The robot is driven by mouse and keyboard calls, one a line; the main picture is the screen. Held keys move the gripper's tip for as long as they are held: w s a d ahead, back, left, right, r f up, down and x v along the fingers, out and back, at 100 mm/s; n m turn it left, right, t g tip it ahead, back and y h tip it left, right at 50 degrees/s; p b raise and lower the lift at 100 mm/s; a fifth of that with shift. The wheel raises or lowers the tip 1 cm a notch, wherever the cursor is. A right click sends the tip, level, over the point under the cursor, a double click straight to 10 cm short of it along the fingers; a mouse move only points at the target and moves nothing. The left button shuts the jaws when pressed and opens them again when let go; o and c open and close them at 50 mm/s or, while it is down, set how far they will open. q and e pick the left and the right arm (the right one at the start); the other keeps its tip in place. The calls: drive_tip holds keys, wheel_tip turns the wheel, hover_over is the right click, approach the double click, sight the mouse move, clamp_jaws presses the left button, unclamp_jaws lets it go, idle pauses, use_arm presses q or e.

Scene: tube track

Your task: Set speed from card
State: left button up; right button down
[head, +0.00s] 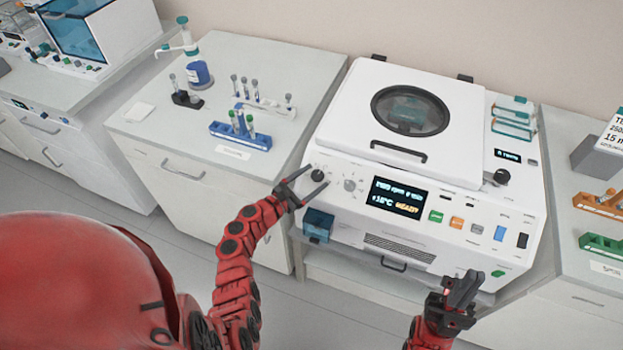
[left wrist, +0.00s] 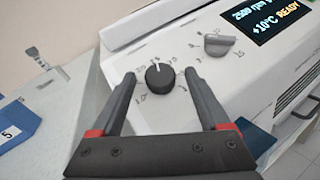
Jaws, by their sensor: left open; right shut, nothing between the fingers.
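The white centrifuge (head: 330,131) stands on the bench with its lid down. Its black dial knob (left wrist: 160,78) has a white pointer line and printed marks around it; the line points roughly up in the left wrist view. My left gripper (head: 316,178) is open, with one finger on each side of this knob and gaps between. A grey knob (left wrist: 219,42) is beside it, also in the head view (head: 350,185). The lit display (head: 397,197) shows an rpm line, +10°C and READY. A card (head: 613,132) is cut off at the right edge. My right gripper (head: 467,285) is shut and empty.
The left bench holds a blue tube rack (head: 240,139) and a bottle (head: 199,75). Orange and green racks (head: 605,246) lie on the right bench.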

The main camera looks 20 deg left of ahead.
use_arm(q)
drive_tip(key=f+b+v, duration=0.1)
drive_tip(key=b+v, duration=0.2)
drive_tip(key=v, duration=1.4)
drive_tip(key=shift+s+r, duration=0.15)
drive_tip(key=shift+r, duration=0.3)
drive_tip(key=shift+a, duration=0.15)
